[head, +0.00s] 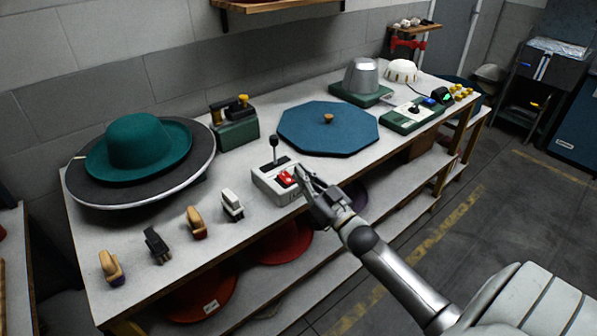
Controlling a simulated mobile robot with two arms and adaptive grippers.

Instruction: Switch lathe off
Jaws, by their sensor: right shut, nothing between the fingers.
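A light grey control box (270,190) with a red switch (286,178) and an upright black lever (273,147) sits near the table's front edge, in the middle of the head view. My right gripper (303,174) is shut and empty, just right of the red switch, with its tips close to the box's right side. I cannot tell whether it touches the box. The switch's position is too small to read. A green hat (137,142) rests on a round dark disc (190,175) at the left. My left gripper is not in view.
A blue octagonal board (328,129) lies behind my gripper. Small brushes, including a white one (232,205), stand left of the box. A green machine (236,125) stands at the back. Another green control panel (412,113) is at the right. Red discs (283,245) lie on the shelf below.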

